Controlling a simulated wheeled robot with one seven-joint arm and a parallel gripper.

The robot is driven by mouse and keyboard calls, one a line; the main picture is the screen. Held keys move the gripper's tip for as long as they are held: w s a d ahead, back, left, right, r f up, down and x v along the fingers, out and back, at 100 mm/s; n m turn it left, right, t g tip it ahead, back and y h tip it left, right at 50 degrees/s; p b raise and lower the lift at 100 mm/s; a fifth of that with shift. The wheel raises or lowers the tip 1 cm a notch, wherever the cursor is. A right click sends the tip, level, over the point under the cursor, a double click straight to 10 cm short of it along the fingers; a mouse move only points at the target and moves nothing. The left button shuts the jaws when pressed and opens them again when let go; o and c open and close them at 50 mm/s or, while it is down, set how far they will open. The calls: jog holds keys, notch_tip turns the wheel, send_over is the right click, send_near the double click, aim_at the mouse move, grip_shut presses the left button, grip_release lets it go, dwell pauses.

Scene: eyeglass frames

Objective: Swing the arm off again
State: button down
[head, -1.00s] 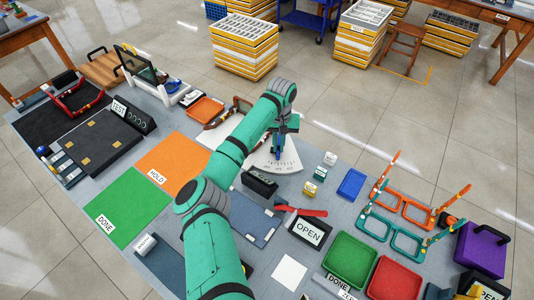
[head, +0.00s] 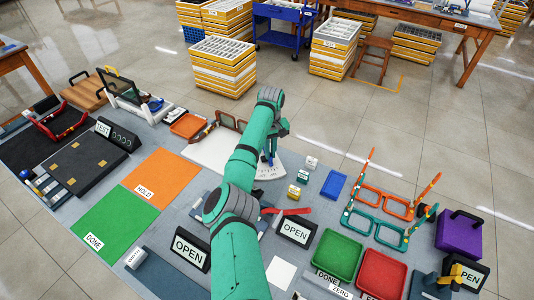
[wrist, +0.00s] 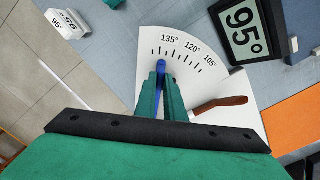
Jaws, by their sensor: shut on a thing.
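My gripper (wrist: 160,85) is over a white fan-shaped dial (wrist: 190,42) marked 135°, 120° and 105°. Its jaws are shut on a slim blue arm (wrist: 162,64) whose tip lies over the scale below the 135° and 120° marks. In the head view my gripper (head: 270,157) is at the dial (head: 268,171), partly hidden by my own arm. A dark display (wrist: 242,28) reading 95° stands beside the dial in the wrist view. How the blue arm is fixed is hidden by the gripper.
A brown piece (wrist: 220,103) lies close right of my jaws. Small blocks (head: 303,176) and a blue tray (head: 333,184) stand right of the dial. Orange (head: 382,198) and teal (head: 375,229) eyeglass frames stand further right. The orange mat (head: 160,178) is bare.

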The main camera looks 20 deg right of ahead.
jog(key=shift+s+f, duration=0.15)
jog(key=shift+s, duration=0.05)
jog(key=c, duration=1.9)
grip_release()
jog(key=shift+o, duration=0.3)
jog(key=shift+d, duration=0.1)
jog(key=shift+w+r, duration=0.1)
jog(key=shift+r, duration=0.1)
jog(key=shift+r, duration=0.3)
notch_tip(320, 180, up, 10)
